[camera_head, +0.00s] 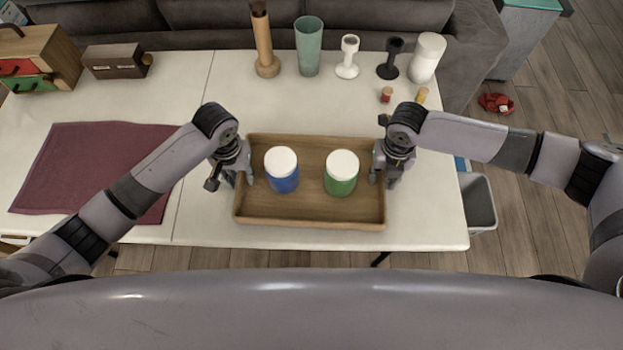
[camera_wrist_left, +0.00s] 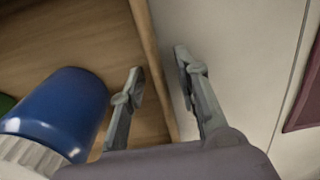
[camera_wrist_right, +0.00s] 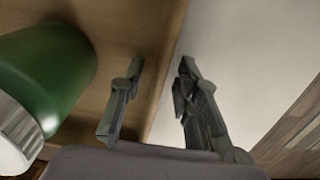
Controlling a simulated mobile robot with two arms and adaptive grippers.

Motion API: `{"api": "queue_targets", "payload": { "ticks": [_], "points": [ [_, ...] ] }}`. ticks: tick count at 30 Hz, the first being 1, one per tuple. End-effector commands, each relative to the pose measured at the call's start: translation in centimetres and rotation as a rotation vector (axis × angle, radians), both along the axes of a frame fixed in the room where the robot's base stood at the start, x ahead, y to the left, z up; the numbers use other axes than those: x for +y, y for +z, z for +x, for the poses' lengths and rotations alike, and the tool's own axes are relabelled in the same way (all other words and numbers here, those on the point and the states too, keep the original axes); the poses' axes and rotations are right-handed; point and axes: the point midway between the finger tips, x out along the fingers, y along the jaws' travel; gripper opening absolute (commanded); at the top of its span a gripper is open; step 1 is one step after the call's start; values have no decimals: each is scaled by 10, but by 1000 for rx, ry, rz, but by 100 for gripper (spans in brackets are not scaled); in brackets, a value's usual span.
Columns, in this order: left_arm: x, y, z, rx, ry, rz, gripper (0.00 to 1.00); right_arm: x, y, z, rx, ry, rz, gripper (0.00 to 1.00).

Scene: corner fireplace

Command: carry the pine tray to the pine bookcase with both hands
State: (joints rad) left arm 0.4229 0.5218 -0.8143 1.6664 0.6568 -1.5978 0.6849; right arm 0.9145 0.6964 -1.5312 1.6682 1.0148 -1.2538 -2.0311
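The pine tray (camera_head: 310,220) lies on the white table and holds a blue jar (camera_head: 283,178) and a green jar (camera_head: 342,180), both upright with white lids. My left gripper (camera_head: 238,180) is at the tray's left wall, with its open fingers on either side of that wall in the left wrist view (camera_wrist_left: 160,75). My right gripper (camera_head: 381,177) is at the tray's right wall, with its open fingers astride it in the right wrist view (camera_wrist_right: 160,78). Gaps show between the fingers and the walls. No pine bookcase is in view.
A maroon cloth (camera_head: 90,165) lies left of the tray. Behind stand a wooden vase (camera_head: 265,50), a green glass (camera_head: 309,48), candle holders and a white cylinder (camera_head: 427,58). Small drawers (camera_head: 38,58) stand far left. A grey bin (camera_head: 478,203) is right of the table.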

Motion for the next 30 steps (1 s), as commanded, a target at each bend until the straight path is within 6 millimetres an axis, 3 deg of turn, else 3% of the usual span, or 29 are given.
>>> {"api": "queue_targets", "payload": {
  "ticks": [8, 21, 30],
  "points": [
    [0, -1, 0, 0, 0, 0, 30, 0, -1, 0, 0, 1, 0, 30],
    [0, -1, 0, 0, 0, 0, 1, 0, -1, 0, 0, 0, 0, 1],
    [0, -1, 0, 0, 0, 0, 0, 0, 0, 0, 0, 0, 0, 0]
  ]
}}
